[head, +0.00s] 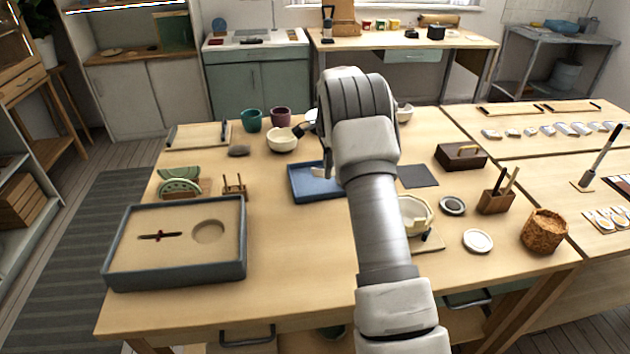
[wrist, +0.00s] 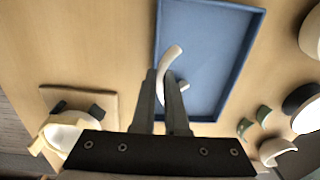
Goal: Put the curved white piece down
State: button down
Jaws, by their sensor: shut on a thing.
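A curved white piece (wrist: 169,58) shows between the fingertips of my gripper (wrist: 160,75) in the wrist view. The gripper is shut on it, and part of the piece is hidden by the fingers. Behind the piece is a blue tray (wrist: 215,45) with a raised rim. I cannot tell whether the piece touches the tray floor or is just above it. In the head view the tray (head: 308,190) lies in the middle of the table, partly covered by my arm. The gripper and the piece are mostly hidden there.
A sand box (head: 120,275) stands at the front left of the table (head: 290,260). A white bowl (head: 282,142) and two cups stand behind the tray. A dark mat (head: 418,176), a wooden box (head: 461,156) and a cork pot (head: 544,232) are to the right.

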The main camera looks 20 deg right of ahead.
send_over(313, 189)
jog(key=f, duration=0.3)
jog(key=shift+s, duration=0.2)
jog(key=shift+f, duration=2)
jog(key=shift+f+b, duration=0.2)
jog(key=shift+b, duration=0.1)
jog(key=c, duration=0.9)
grip_release()
jog(key=shift+c, duration=0.2)
jog(key=shift+r, duration=0.15)
